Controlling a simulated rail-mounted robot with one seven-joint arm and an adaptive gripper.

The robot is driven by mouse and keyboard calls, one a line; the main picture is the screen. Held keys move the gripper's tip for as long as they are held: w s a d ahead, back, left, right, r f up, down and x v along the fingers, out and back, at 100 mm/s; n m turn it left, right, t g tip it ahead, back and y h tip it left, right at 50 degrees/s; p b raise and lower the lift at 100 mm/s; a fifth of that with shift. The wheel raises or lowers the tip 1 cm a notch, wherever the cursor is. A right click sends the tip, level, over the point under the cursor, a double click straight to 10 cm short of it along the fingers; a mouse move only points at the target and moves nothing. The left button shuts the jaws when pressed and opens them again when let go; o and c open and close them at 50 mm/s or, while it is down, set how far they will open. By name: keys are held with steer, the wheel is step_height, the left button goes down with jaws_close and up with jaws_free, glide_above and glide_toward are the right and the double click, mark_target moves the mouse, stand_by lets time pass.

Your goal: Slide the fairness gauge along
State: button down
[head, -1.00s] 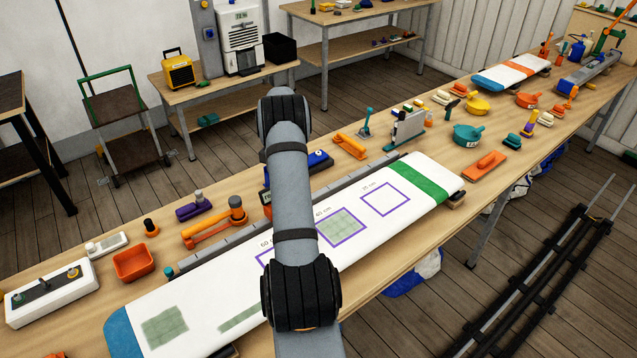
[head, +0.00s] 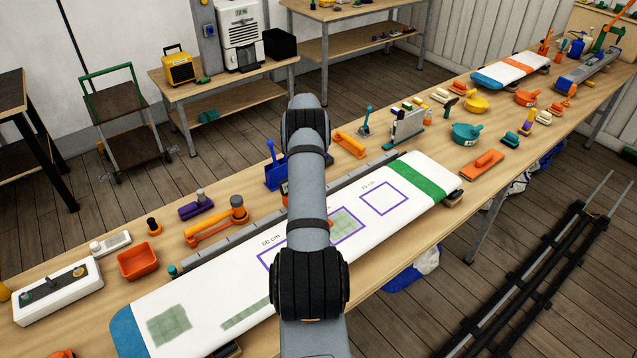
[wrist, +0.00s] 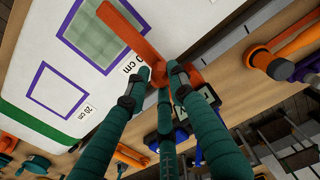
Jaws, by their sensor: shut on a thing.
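My gripper (wrist: 161,77) has dark green fingers, closed around an orange piece (wrist: 132,33) in the wrist view. I take this piece to be the fairness gauge. It lies across the edge of a long white board, with one arm over the board's face. The white board (head: 235,290) has a blue end, a green band and purple-outlined squares. The 60 cm square (head: 275,262) is partly behind my arm; the 20 cm square (head: 383,198) is clear.
A grey rail (head: 350,182) runs along the board's far edge. Behind it are an orange clamp-like tool (head: 215,228), an orange tray (head: 137,262) and a blue item (head: 275,175). An orange float (head: 483,164) lies beyond the board's green end.

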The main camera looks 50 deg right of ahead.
steer(key=shift+s+d, duration=0.2)
steer(key=shift+d, duration=0.5)
steer(key=shift+s+d, duration=0.2)
steer(key=shift+d, duration=0.45)
steer(key=shift+s+d, duration=0.2)
steer(key=shift+d, duration=0.5)
steer(key=c, duration=1.4)
jaws_free()
steer(key=shift+a, duration=0.15)
steer(key=w+a+b, duration=0.3)
steer(key=a, duration=0.6)
steer(key=w+a+b, duration=0.2)
steer(key=a+b, duration=0.1)
steer(key=a, duration=0.7)
steer(key=w+a+b, duration=0.3)
steer(key=a, duration=0.7)
steer(key=shift+w, duration=0.35)
steer(key=shift+d, duration=0.15)
